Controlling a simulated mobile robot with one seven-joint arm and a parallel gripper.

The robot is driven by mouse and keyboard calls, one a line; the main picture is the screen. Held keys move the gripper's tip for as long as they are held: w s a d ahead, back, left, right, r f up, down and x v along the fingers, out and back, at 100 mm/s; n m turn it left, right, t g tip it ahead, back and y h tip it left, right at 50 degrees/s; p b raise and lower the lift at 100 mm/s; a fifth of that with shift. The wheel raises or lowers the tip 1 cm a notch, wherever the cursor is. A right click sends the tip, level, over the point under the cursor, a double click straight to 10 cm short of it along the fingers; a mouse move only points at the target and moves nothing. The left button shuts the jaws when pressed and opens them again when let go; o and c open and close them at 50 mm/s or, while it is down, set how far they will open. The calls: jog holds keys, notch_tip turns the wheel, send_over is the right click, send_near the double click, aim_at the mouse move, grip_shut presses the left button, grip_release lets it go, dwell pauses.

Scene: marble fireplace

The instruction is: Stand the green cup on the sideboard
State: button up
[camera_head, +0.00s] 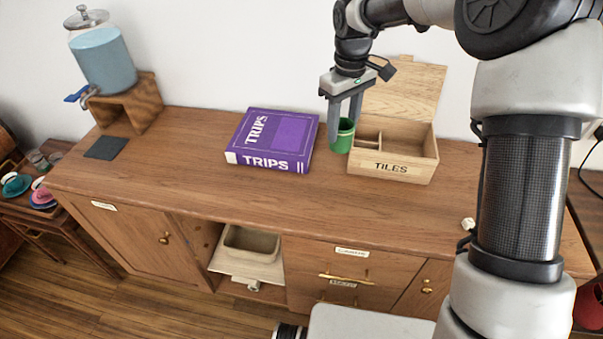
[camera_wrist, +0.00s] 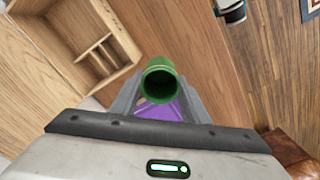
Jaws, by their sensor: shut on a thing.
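The green cup (camera_head: 343,137) is upright between the fingers of my gripper (camera_head: 344,131), which is shut on it. In the wrist view the cup (camera_wrist: 159,83) shows its open mouth toward the camera, between the two grey fingers (camera_wrist: 160,98). The wooden sideboard (camera_head: 200,160) lies below. In the head view the cup appears between the purple book and the TILES box, overlapping the box's left edge. I cannot tell whether the cup's base touches the sideboard top.
The purple TRIPS book (camera_head: 270,140) lies left of the cup. The open, divided TILES box (camera_head: 400,165) stands right. A drink dispenser (camera_head: 104,58) on a wooden stand and a dark mat (camera_head: 106,148) are at the left end. The sideboard's front strip is mostly clear.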

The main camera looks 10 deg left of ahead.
jog(key=s+a+f+n+b, duration=0.3)
jog(key=s+a+f, duration=0.1)
jog(key=s+a, duration=0.45)
jog(key=shift+n, duration=0.3)
jog(key=shift+a+f+b, duration=0.15)
jog(key=shift+f+b, duration=0.25)
jog(key=shift+f, duration=2)
jog(key=shift+a+f+b, duration=0.15)
jog(key=shift+f+b, duration=0.25)
jog(key=shift+f, duration=2)
jog(key=shift+f, duration=0.2)
jog(key=o, duration=1.1)
jog(key=shift+c, duration=0.2)
jog(key=shift+r, duration=0.15)
